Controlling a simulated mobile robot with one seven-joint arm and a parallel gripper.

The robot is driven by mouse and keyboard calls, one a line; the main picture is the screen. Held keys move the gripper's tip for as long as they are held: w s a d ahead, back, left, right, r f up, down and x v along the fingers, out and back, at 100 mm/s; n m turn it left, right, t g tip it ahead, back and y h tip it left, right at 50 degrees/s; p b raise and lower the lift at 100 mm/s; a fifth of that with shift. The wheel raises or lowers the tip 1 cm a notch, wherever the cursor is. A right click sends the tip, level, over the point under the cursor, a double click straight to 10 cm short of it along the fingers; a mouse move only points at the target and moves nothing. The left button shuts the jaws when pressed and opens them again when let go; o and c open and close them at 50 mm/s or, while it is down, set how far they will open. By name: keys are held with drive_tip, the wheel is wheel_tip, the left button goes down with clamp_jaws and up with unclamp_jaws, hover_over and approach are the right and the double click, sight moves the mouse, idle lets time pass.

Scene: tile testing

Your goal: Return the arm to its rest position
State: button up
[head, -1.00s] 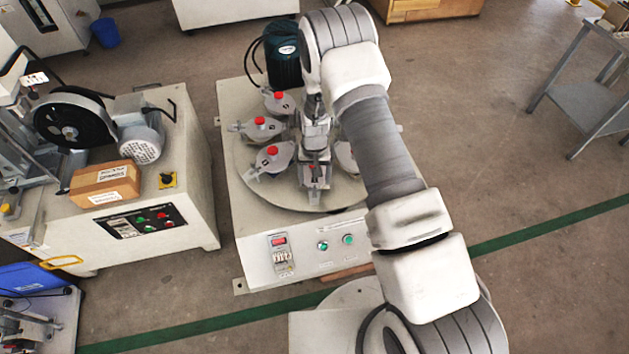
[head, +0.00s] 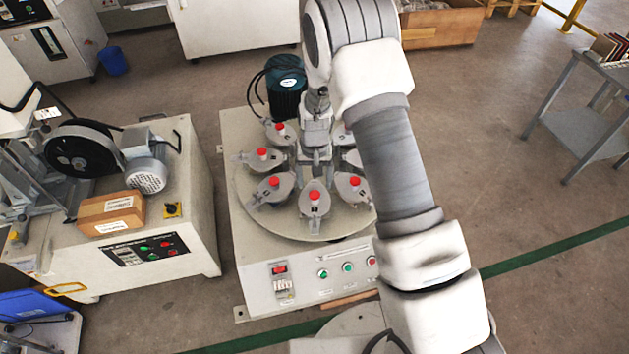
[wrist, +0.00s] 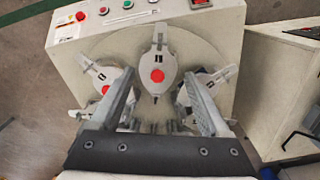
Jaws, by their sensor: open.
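My gripper (wrist: 160,112) is open and empty in the wrist view, its two fingers spread apart. In the head view my gripper (head: 316,160) hangs over the middle of the round turntable (head: 338,232). A grey clamp pot with a red knob (wrist: 157,75) shows between and beyond the fingers in the wrist view. Several such grey pots with red knobs stand in a ring on the turntable, one of them at the front (head: 314,205). My arm hides part of the turntable's right side.
A dark green motor (head: 285,88) stands behind the turntable. The left machine (head: 185,235) carries a cardboard box (head: 111,213). A blue bin (head: 114,61) and a grey metal table (head: 580,134) stand farther off.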

drive_tip(key=s+d+r+t, duration=0.1)
drive_tip(key=s+d+r, duration=0.15)
drive_tip(key=r, duration=1.05)
drive_tip(key=s+d+r+t, duration=0.15)
drive_tip(key=s+r, duration=0.25)
drive_tip(key=r, duration=0.8)
drive_tip(key=s+d+r+t, duration=0.25)
drive_tip(key=s+r, duration=0.35)
drive_tip(key=s, duration=0.4)
drive_tip(key=s+d+r+t, duration=0.1)
drive_tip(key=s+d+r, duration=0.35)
drive_tip(key=s, duration=0.55)
wheel_tip(320, 180, up, 19)
drive_tip(key=p, duration=1.8)
drive_tip(key=shift+w+a+n+p, duration=0.15)
drive_tip(key=shift+a+n+p, duration=0.15)
drive_tip(key=shift+n, duration=0.1)
